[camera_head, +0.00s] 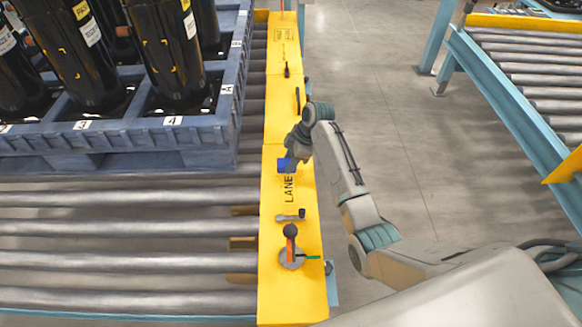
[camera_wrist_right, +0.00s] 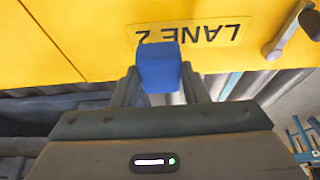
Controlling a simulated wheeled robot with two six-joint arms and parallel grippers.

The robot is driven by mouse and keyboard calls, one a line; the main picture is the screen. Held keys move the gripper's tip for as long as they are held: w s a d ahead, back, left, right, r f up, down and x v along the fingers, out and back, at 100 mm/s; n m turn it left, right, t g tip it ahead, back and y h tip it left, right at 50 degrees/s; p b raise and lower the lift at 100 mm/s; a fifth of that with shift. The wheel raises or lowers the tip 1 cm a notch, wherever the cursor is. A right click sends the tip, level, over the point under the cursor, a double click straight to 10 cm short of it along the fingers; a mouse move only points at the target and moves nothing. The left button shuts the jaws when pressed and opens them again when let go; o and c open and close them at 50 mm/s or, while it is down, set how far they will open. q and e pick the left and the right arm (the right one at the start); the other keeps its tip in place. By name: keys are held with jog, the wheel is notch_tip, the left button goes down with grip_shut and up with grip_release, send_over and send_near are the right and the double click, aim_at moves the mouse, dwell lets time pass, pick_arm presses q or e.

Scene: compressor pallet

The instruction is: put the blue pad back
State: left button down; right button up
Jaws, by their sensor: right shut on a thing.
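The blue pad (camera_head: 283,165) is a small blue block at the "LANE 2" marking on the yellow beam (camera_head: 281,130). My right gripper (camera_head: 287,161) is shut on it and hides part of it in the head view. In the right wrist view the blue pad (camera_wrist_right: 158,68) sits between the two dark fingertips, over the yellow surface beside the "LANE 2" lettering (camera_wrist_right: 192,34). I cannot tell whether the pad touches the beam. My left gripper is not in view.
A grey tool (camera_head: 291,216) and a round grey base with a black-knobbed lever (camera_head: 291,256) are on the near beam. Dark tools (camera_head: 297,98) lie farther along. A blue pallet (camera_head: 200,135) of black compressors stands left on rollers. Open floor (camera_head: 385,130) lies right.

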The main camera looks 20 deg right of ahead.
jog(key=shift+w+d+f, duration=0.1)
jog(key=shift+w+d, duration=0.05)
notch_tip(320, 180, down, 3)
jog(key=shift+f, duration=0.2)
jog(key=o, duration=0.9)
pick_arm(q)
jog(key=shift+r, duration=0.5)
pick_arm(e)
jog(key=shift+r, duration=0.1)
jog(key=shift+d+r, duration=0.1)
jog(key=shift+r, duration=0.2)
pick_arm(q)
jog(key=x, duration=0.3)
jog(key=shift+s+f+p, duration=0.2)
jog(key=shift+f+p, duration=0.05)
jog(key=shift+p, duration=0.1)
pick_arm(e)
jog(key=v, duration=1.1)
jog(key=shift+d+r, duration=0.15)
